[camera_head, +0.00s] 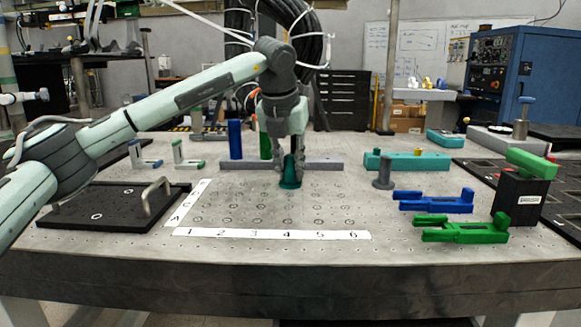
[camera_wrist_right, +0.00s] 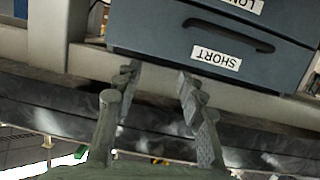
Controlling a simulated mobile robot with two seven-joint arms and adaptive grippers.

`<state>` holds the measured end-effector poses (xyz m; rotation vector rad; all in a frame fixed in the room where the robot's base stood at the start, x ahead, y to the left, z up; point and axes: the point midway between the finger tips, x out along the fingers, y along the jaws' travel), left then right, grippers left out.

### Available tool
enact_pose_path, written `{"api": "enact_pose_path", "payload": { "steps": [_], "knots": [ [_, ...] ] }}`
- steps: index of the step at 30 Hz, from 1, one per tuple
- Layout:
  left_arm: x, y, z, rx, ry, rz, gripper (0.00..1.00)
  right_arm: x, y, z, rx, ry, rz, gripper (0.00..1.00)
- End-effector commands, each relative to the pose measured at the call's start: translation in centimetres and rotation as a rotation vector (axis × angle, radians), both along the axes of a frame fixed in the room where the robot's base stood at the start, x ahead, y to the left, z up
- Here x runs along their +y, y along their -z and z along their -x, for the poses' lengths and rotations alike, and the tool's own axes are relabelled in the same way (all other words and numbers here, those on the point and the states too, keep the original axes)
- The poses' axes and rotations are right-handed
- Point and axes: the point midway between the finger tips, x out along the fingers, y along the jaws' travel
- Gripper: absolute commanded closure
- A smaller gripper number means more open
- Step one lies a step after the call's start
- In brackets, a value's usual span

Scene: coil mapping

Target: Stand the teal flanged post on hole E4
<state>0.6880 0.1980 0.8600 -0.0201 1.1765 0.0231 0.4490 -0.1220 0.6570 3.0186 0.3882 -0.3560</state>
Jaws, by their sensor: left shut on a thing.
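The teal flanged post (camera_head: 290,180) is upright in my left gripper (camera_head: 290,160), near the far side of the hole grid (camera_head: 225,196), in line with column 4. Its flange is low, at or just above the plate. I cannot tell whether it touches, or exactly which hole is under it. The left fingers are shut on the post and hide its upper part. My right gripper (camera_wrist_right: 156,85) is open and empty in the right wrist view; it is not seen in the head view.
A black plate with a handle (camera_head: 105,207) lies left of the grid. A grey post (camera_head: 384,172), a blue fixture (camera_head: 436,202) and a green fixture (camera_head: 462,231) stand to the right. Blue (camera_head: 235,140) and green (camera_head: 265,145) cylinders stand behind. Drawers labelled SHORT (camera_wrist_right: 215,55) face the right gripper.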

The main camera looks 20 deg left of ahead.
Motion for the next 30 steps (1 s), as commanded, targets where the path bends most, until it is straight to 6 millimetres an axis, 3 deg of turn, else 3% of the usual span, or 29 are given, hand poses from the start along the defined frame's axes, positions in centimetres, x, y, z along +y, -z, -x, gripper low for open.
{"api": "enact_pose_path", "payload": {
  "steps": [3,4,10,20,25,30],
  "knots": [
    [0.0,0.0,0.0,0.000,0.000,0.000,1.00,0.0,0.0,0.0,0.000,0.000,0.000,0.60],
    [0.0,0.0,0.0,0.000,0.000,0.000,0.79,0.0,0.0,0.0,0.000,0.000,0.000,0.60],
    [0.0,0.0,0.0,0.001,0.000,0.000,0.56,0.0,0.0,0.0,0.000,0.000,0.000,0.60],
    [0.0,-0.3,0.1,0.001,0.000,-0.001,0.56,0.0,0.0,0.0,0.000,0.000,0.000,0.60],
    [0.0,-2.4,0.9,-0.002,0.001,0.000,0.56,0.0,0.0,0.0,0.000,0.000,0.000,0.60],
    [-0.1,-5.9,2.3,-0.003,0.000,0.000,0.56,0.0,0.0,0.0,0.000,0.000,0.000,0.60]
  ]
}}
